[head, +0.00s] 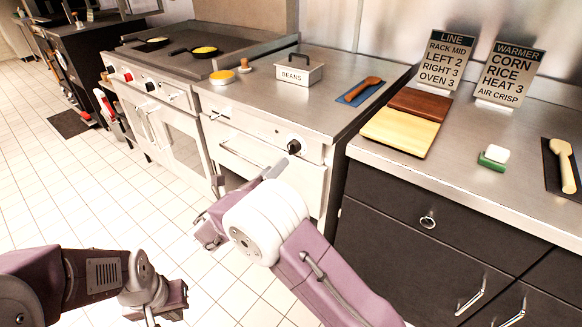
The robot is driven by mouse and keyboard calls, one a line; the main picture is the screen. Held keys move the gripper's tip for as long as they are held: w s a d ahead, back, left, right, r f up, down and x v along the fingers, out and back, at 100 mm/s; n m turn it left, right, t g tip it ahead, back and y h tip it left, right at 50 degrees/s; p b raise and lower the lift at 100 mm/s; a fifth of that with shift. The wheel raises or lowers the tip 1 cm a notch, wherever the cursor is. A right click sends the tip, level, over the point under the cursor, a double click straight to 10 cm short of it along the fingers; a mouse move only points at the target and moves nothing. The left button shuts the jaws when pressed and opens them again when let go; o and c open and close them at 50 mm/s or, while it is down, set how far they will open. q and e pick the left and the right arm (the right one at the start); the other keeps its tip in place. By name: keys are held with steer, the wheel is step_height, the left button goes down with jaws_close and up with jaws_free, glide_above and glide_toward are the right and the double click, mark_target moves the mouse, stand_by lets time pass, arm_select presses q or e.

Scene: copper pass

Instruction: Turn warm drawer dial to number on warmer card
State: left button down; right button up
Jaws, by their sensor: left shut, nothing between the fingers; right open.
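The warm drawer dial (294,146) is a black knob on a pale round plate, at the right of the steel unit's front panel. Its number marks are too small to read. The warmer card (508,75) stands upright on the right counter and reads CORN, RICE, HEAT 3, AIR CRISP. My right gripper (246,178) is open in front of the drawer front, below and left of the dial, apart from it. My wrist partly hides it. My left gripper (150,317) is shut and empty, low at the bottom left over the floor.
A second card (445,58) reads LINE, OVEN 3. Cutting boards (402,131) lie on the right counter. The drawer handle (240,155) juts out left of the dial.

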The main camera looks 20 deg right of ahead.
mark_target(290, 151)
steer(key=b+x, duration=0.2)
steer(key=x, duration=0.6)
steer(key=shift+a, duration=0.1)
steer(key=shift+w+d, duration=0.4)
jaws_close()
